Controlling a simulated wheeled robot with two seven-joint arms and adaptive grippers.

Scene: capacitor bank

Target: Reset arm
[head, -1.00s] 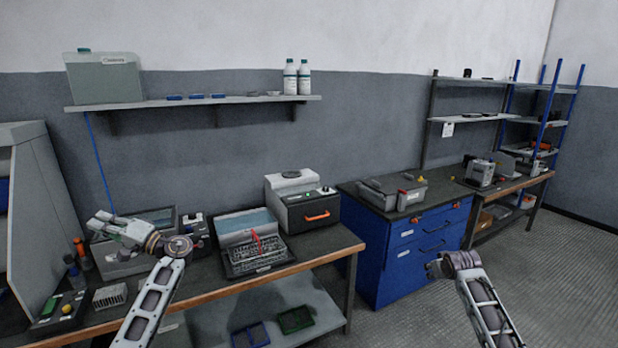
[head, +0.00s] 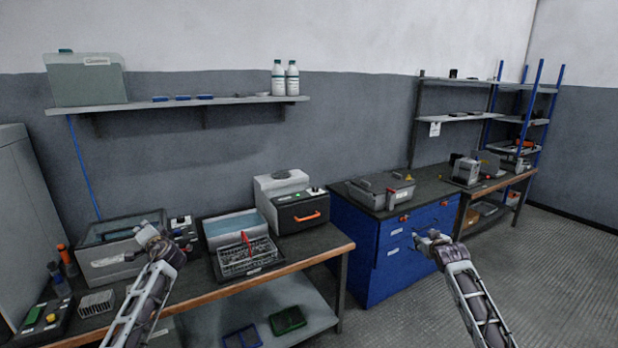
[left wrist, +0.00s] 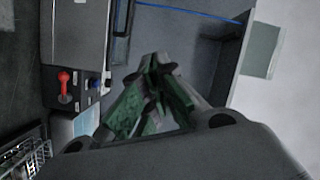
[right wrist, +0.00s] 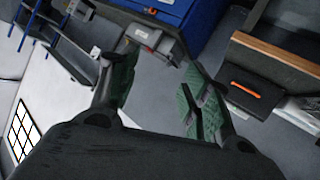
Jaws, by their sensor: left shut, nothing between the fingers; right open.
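My left gripper (head: 148,237) is in front of the glass-lidded tank at the left of the workbench. In the left wrist view its green-padded fingers (left wrist: 155,65) meet at the tips with nothing between them. My right gripper (head: 425,240) is in front of the blue cabinet, over the gap to the right of the workbench. In the right wrist view its fingers (right wrist: 160,72) are spread apart and empty. Both arms are raised, and neither gripper visibly holds anything.
The workbench (head: 210,301) carries a wire-basket bath (head: 243,258), a grey box with an orange handle (head: 300,212) and bottles at the left. The blue cabinet (head: 385,262) bears a grey case (head: 380,191). A wall shelf (head: 180,103) runs above. Floor at the right is clear.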

